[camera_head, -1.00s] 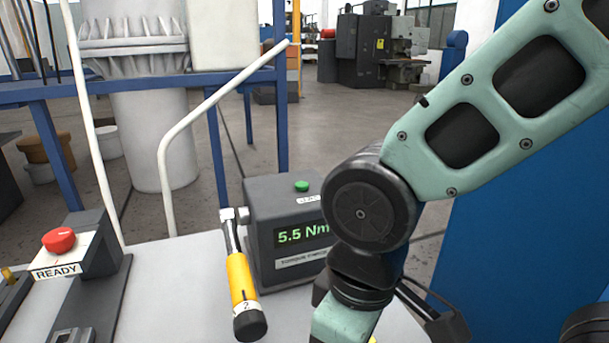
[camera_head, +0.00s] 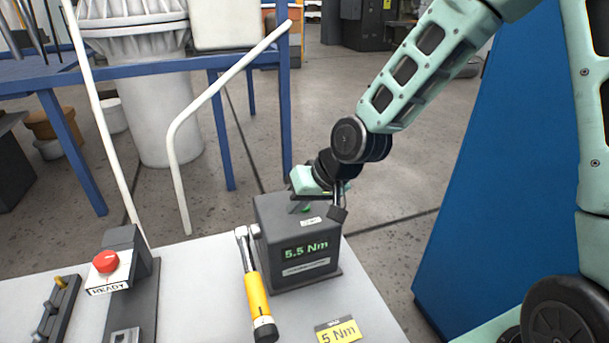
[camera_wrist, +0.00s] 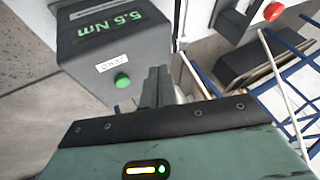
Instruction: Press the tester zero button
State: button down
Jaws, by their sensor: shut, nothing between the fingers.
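The torque tester (camera_head: 296,243) is a dark grey box on the bench, its display reading 5.5 Nm. Its green zero button (camera_wrist: 122,80) sits on the top face beside a ZERO label (camera_wrist: 113,63) in the wrist view. In the head view the button (camera_head: 306,210) is partly hidden by my arm. My gripper (camera_wrist: 158,75) is shut and empty, its fingertips over the tester's top, to the right of the button in the wrist view. I cannot tell if they touch the tester.
A yellow 5 Nm card (camera_head: 338,332) lies on the bench in front of the tester. A white bent rail (camera_head: 190,115) rises behind the bench. A blue panel (camera_head: 480,170) stands at right.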

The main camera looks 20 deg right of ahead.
jog(key=w+d+r+m+t+p, duration=0.2)
jog(key=w+d+r+p, duration=0.1)
jog(key=w+d+r, duration=0.2)
jog(key=shift+w+m+t+y, duration=0.3)
jog(key=shift+w+m, duration=0.1)
jog(key=shift+w, duration=0.65)
notch_tip(320, 180, down, 9)
jog(key=b, duration=0.7)
dwell(1.0)
jog(key=shift+f+b, duration=0.35)
jog(key=shift+b, duration=0.15)
